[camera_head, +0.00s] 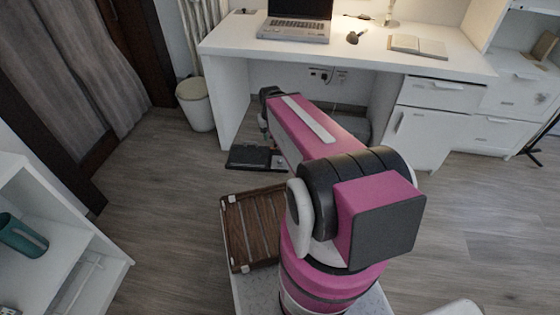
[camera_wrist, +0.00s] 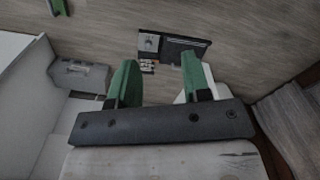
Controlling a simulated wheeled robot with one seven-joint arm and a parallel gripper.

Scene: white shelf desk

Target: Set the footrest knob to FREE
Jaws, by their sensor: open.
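A flat black footrest (camera_head: 248,157) lies on the floor in front of the desk's knee space; my arm hides part of its right side. In the wrist view the footrest (camera_wrist: 186,49) lies beyond my fingertips. A grey panel at its left end carries a small pale round knob (camera_wrist: 150,42); its setting is too small to read. The fingers appear apart from the footrest and knob.
The white desk (camera_head: 370,58) holds a laptop (camera_head: 296,27) and an open book (camera_head: 418,47). A white bin (camera_head: 196,105) stands left of the desk. White drawers (camera_head: 436,122) stand right. A slatted wooden tray (camera_head: 250,230) lies nearby. Floor left of the footrest is clear.

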